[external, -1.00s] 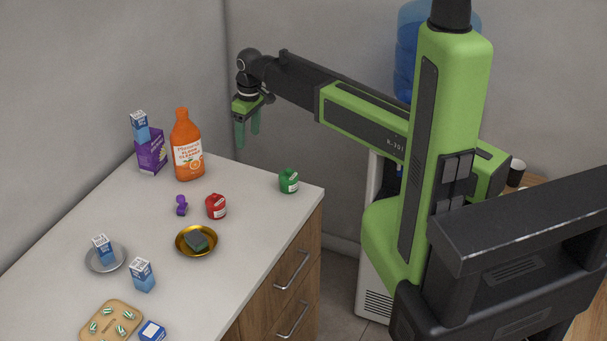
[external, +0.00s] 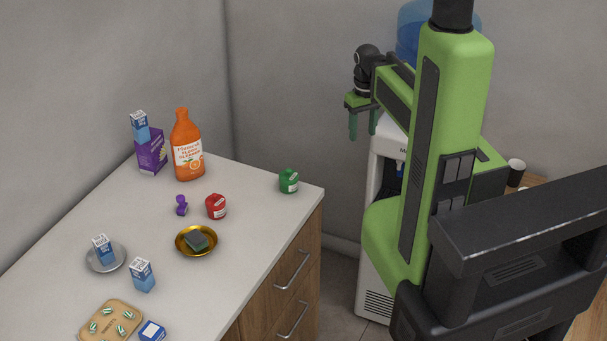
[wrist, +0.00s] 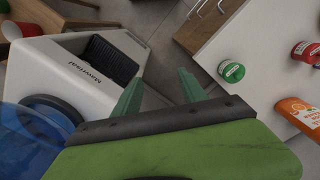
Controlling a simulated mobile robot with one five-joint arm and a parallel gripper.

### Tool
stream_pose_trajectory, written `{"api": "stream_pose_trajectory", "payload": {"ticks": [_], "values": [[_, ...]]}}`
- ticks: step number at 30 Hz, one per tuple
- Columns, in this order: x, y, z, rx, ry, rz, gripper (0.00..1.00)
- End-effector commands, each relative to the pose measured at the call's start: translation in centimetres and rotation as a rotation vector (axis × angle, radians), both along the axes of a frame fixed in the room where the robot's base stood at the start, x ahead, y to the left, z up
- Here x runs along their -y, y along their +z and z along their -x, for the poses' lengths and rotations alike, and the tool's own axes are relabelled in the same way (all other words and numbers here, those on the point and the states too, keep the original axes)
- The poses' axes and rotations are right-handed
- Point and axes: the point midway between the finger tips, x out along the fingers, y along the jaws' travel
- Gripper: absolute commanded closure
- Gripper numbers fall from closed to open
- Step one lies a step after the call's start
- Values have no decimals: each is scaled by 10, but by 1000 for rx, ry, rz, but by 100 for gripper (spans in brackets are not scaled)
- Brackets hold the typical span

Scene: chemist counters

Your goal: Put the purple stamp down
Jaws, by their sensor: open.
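The purple stamp (external: 181,205) stands on the white counter (external: 250,215), just left of a red jar (external: 216,207). Nothing holds it. My gripper (external: 362,125) is open and empty, raised in front of the water cooler, well to the right of the counter. In the wrist view my gripper's green fingers (wrist: 158,92) are spread apart with nothing between them.
On the counter are an orange cleaner bottle (external: 187,150), a purple box (external: 151,152), a green jar (external: 289,181), a gold dish (external: 184,249) with a sponge, small cartons and a wooden board (external: 92,338). The water cooler (external: 384,155) stands beside my arm.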

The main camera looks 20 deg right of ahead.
Motion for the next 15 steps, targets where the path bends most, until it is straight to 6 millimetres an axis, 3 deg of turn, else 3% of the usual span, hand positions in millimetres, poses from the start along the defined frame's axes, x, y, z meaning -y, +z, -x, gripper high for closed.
{"api": "stream_pose_trajectory", "payload": {"ticks": [5, 8, 11, 15], "values": [[-48, 5, -25, 37, 419, -201, 50], [-90, 1, -49, 110, 668, -355, 50], [-142, -8, -74, 225, 919, -519, 50], [-225, -23, -108, 452, 1239, -750, 50]]}}
